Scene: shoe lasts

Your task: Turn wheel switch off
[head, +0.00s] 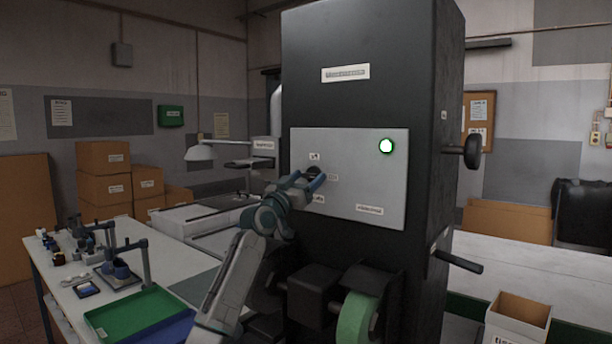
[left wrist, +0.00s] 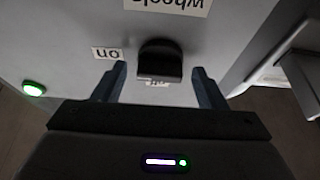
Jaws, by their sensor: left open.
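The wheel switch is a black knob (left wrist: 160,59) on the grey panel (head: 365,185) of a tall black machine. In the left wrist view its labels are upside down: "wheels", "on" (left wrist: 107,54) and a partly covered "off" (left wrist: 156,83). My left gripper (left wrist: 157,88) is open, with one finger on each side of the knob; I cannot tell whether they touch it. In the head view the left gripper (head: 308,181) is at the panel's left part and partly hides the knob. A green lamp (head: 386,146) is lit at the panel's upper right. My right gripper is not in view.
A green roll (head: 358,318) and black parts stick out below the panel. A handwheel (head: 472,151) and a lever (head: 458,262) project on the machine's right side. A workbench with a green tray (head: 130,314) stands at the left; a white box (head: 517,319) is at the lower right.

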